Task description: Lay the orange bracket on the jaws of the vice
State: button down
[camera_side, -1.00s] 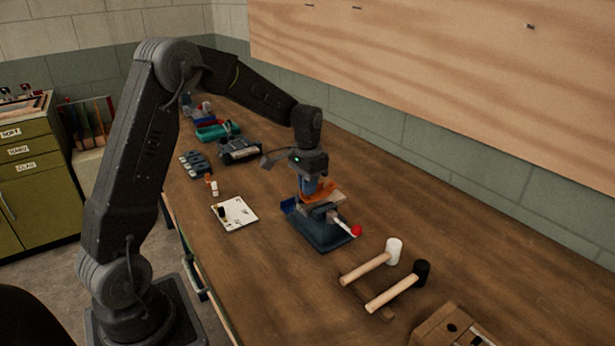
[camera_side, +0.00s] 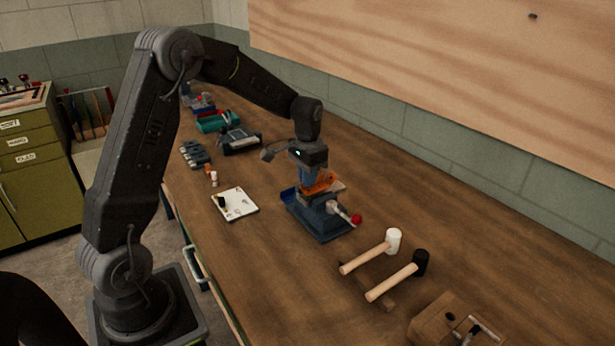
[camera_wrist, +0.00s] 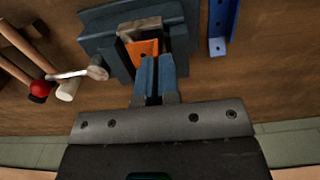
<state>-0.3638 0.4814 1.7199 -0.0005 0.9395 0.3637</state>
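The orange bracket (camera_side: 322,182) is at the top of the blue-grey vice (camera_side: 320,220), at the jaws. The bracket also shows in the wrist view (camera_wrist: 146,48), just beyond my fingertips and beside the pale jaw faces of the vice (camera_wrist: 107,45). My gripper (camera_side: 307,184) points down over the vice. Its two blue-grey fingers (camera_wrist: 156,62) are close together with a narrow dark gap, and look shut on the bracket. The fingers hide part of it. I cannot tell whether its underside touches the jaws.
A white-headed mallet (camera_side: 370,252) and a black-headed mallet (camera_side: 398,282) lie right of the vice. The vice handle with a red knob (camera_side: 356,219) sticks out toward them. A blue angled strip (camera_wrist: 222,25) lies beside the vice. A white card (camera_side: 235,204) lies to the left.

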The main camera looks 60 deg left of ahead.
jog(key=shift+f, duration=0.65)
jog(key=c, duration=1.3)
grip_release()
jog(key=shift+o, duration=0.2)
notch_tip(320, 180, up, 14)
jog(key=s+d+r+t, duration=0.1)
jog(key=s+d+r, duration=0.2)
jog(key=s+d, duration=0.15)
jog(key=s+d+f+t, duration=0.1)
jog(key=s+d+t, duration=0.1)
jog(key=s+d, duration=0.4)
jog(key=s+d+t, duration=0.2)
jog(key=s+d, duration=0.3)
jog(key=s, duration=0.7)
jog(key=shift+s+d+f+t, duration=0.3)
jog(key=shift+s+d+f, duration=0.1)
